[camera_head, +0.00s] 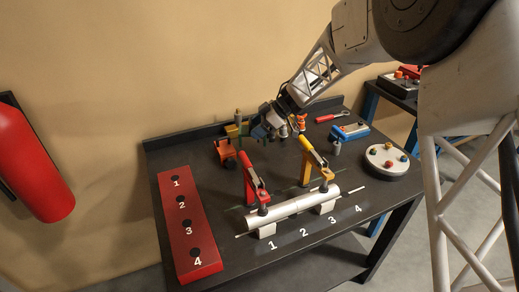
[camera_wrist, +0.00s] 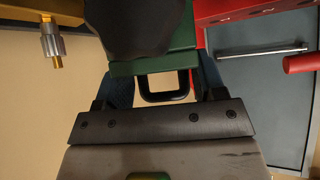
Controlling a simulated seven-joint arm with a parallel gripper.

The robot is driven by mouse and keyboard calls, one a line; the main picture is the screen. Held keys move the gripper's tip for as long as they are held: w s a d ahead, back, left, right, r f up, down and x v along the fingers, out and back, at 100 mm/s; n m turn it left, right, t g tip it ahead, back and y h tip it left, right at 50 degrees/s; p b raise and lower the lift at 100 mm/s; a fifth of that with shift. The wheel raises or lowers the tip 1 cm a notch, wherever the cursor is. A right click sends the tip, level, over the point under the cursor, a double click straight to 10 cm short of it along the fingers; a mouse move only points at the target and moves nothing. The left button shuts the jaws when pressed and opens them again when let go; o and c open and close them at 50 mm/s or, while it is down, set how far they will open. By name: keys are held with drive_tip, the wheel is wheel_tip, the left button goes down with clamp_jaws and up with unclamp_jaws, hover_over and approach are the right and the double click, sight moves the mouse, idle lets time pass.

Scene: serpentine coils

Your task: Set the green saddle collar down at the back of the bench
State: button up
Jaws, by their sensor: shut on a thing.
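The green saddle collar (camera_wrist: 170,62) is in the grasp of my gripper (camera_wrist: 163,88); the blue fingers close on it at either side, by its dark loop. In the head view my gripper (camera_head: 262,128) is over the back part of the black bench (camera_head: 215,238), near the back ledge. The collar shows there only as a small green patch (camera_head: 257,131), partly hidden by the fingers. I cannot tell whether it touches the bench top.
A red collar (camera_head: 249,180) and a yellow collar (camera_head: 305,165) stand on the white pipe (camera_head: 292,206). A red numbered block (camera_head: 188,222) lies left. A round grey plate (camera_head: 394,166) and blue block (camera_head: 350,132) lie right.

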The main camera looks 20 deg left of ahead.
drive_tip(key=shift+f, duration=2.6)
drive_tip(key=shift+f, duration=1.9)
drive_tip(key=shift+f, duration=0.1)
drive_tip(key=o, duration=1.4)
drive_tip(key=shift+f, duration=0.1)
drive_tip(key=shift+r, duration=0.2)
drive_tip(key=shift+w+d+r, duration=0.15)
drive_tip(key=shift+d+r, duration=0.25)
drive_tip(key=shift+d, duration=0.05)
drive_tip(key=v, duration=1)
drive_tip(key=shift+w+d+r, duration=0.15)
drive_tip(key=shift+d+r, duration=0.1)
